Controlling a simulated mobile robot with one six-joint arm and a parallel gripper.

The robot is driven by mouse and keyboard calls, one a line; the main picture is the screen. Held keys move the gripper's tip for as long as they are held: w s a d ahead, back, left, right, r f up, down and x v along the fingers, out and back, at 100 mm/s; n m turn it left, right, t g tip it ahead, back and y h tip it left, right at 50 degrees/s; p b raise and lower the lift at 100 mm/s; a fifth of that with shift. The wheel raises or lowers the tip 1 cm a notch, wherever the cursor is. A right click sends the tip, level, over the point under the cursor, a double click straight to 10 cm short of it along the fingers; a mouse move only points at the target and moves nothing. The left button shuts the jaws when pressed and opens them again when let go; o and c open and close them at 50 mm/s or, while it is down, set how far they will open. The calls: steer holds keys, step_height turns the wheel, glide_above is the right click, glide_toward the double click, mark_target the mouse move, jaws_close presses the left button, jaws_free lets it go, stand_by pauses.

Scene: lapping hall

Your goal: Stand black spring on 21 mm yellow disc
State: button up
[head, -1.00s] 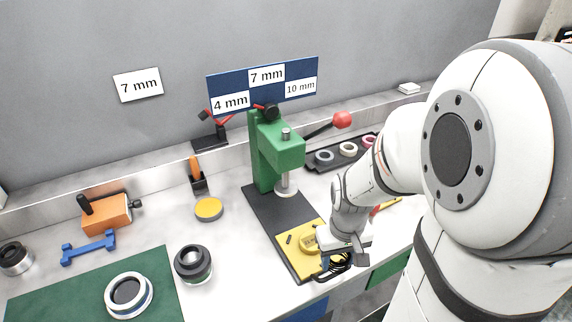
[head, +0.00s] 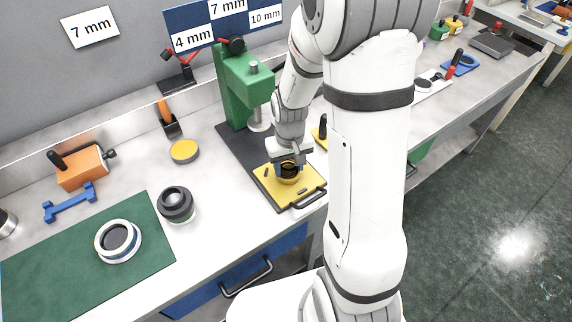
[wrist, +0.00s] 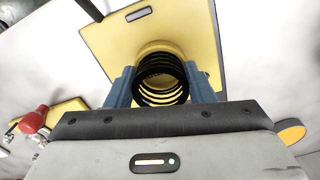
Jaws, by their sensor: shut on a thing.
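The black spring (wrist: 160,92) is upright between the two blue-grey fingers of my gripper (wrist: 162,80) in the wrist view, and the fingers are shut on it. In the head view my gripper (head: 289,164) holds the spring (head: 289,169) over the yellow disc (head: 288,179). The disc lies on a yellow plate with a black handle. In the wrist view the disc (wrist: 160,47) shows just beyond the spring and is partly hidden by it. Whether the spring touches the disc I cannot tell.
The green press (head: 243,85) stands close behind the yellow plate (head: 290,201). A black ring-shaped part (head: 176,204), a yellow-topped round tin (head: 184,151) and a green mat (head: 70,270) are to the left. The bench between them is clear.

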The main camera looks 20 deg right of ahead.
steer(key=shift+f, duration=0.15)
steer(key=o, duration=0.9)
steer(key=shift+o, duration=0.2)
step_height(320, 180, up, 12)
steer(key=s+r+t, duration=0.1)
steer(key=s+r, duration=0.2)
steer(key=s, duration=0.3)
steer(key=s+r+t, duration=0.1)
steer(key=s+r, duration=0.3)
steer(key=s, duration=0.3)
steer(key=shift+s+a+m+t, duration=0.25)
steer(key=shift+a+m+t, duration=0.05)
steer(key=shift+a+t, duration=0.1)
